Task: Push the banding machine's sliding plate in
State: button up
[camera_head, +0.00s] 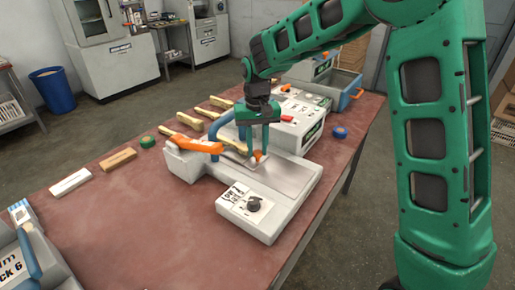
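The banding machine (291,178) is a light grey unit on the red-brown table, with an orange lever (196,145) at its left end and a black dial on its front box. The sliding plate (257,165) appears as a pale metal piece on top, with a small orange knob (258,156) by it. My gripper (257,151) points straight down over the machine. Its two green fingers are apart, with the orange knob between or just behind their tips. I cannot tell whether they touch it. The knob's lower part and some of the plate are hidden.
Another grey machine (300,112) stands close behind. The table's front left (150,235) is clear.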

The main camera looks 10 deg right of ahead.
jog(key=o, duration=0.4)
jog(key=shift+w+a, duration=0.2)
jog(key=shift+a, duration=0.1)
jog(key=shift+c, duration=0.2)
jog(key=shift+d, duration=0.1)
jog(key=shift+r, duration=0.15)
notch_tip(320, 180, up, 10)
jog(key=shift+r, duration=0.25)
